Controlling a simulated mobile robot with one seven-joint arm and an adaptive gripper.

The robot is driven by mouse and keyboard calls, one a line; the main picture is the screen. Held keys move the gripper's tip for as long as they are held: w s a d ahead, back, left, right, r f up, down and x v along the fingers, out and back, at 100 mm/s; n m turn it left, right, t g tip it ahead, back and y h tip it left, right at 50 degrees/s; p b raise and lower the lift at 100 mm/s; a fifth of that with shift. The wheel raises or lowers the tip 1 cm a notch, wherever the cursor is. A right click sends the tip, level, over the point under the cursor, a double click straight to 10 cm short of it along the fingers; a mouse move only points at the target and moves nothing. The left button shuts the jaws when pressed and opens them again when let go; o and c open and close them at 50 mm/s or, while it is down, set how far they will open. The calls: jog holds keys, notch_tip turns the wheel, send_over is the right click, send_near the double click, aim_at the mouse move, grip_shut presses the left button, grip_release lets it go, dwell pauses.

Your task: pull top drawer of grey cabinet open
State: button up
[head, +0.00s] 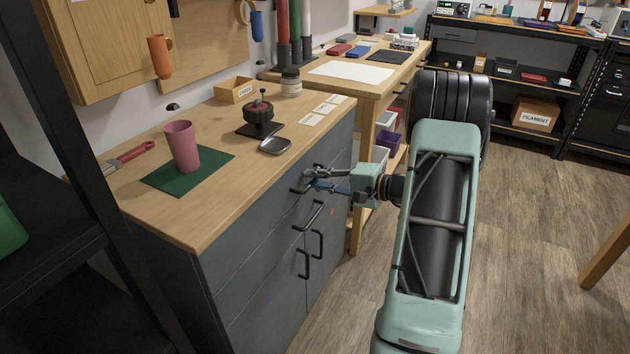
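The grey cabinet (255,268) has a wooden top and stands at the left centre, its drawer front facing right. The top drawer (262,226) looks flush with the cabinet body. Its dark bar handle (297,190) is near the upper edge of the front. My gripper (311,180) reaches in from the right, with its fingertips at this handle. The two fingers show one above the other and come close together at the tips. The fingers and handle overlap in view, so I cannot tell whether they grip it.
A second drawer handle (309,216) and two door handles (317,244) sit lower on the front. A pink cup (182,146), a green mat (160,177), a joystick-like device (258,118) and a small dish (275,145) are on top. Open floor (535,225) lies right of my arm.

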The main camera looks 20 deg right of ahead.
jog(key=shift+c, duration=0.3)
grip_shut()
